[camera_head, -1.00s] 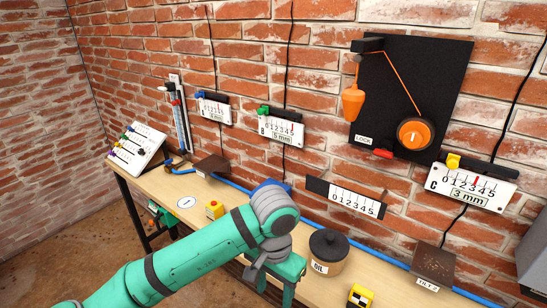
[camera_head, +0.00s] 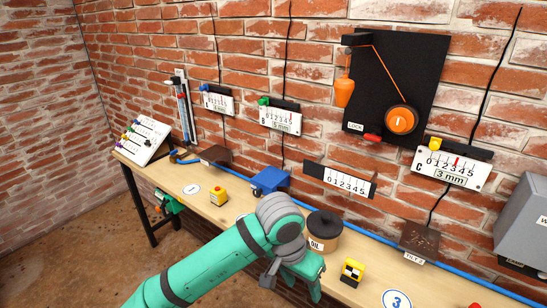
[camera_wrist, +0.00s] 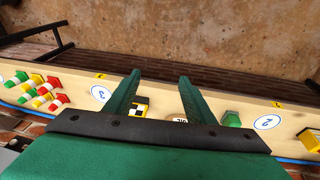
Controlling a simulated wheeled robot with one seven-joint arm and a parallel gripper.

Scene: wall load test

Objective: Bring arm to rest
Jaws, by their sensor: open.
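My arm is green with grey joints and comes in from the lower edge of the head view. My gripper (camera_head: 293,282) hangs low over the front of the workbench (camera_head: 238,213), in front of the black-lidded oil pot (camera_head: 323,232). In the wrist view my gripper (camera_wrist: 159,80) has its two green fingers spread apart, and nothing is held between them. The wrist view looks down past the bench's front edge to the brown floor. Whether the fingers touch the bench cannot be told.
A yellow-and-black marked block (camera_head: 352,272) stands right of the pot. A black board with an orange knob (camera_head: 402,120) hangs on the brick wall. Open floor (camera_head: 70,260) lies in front.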

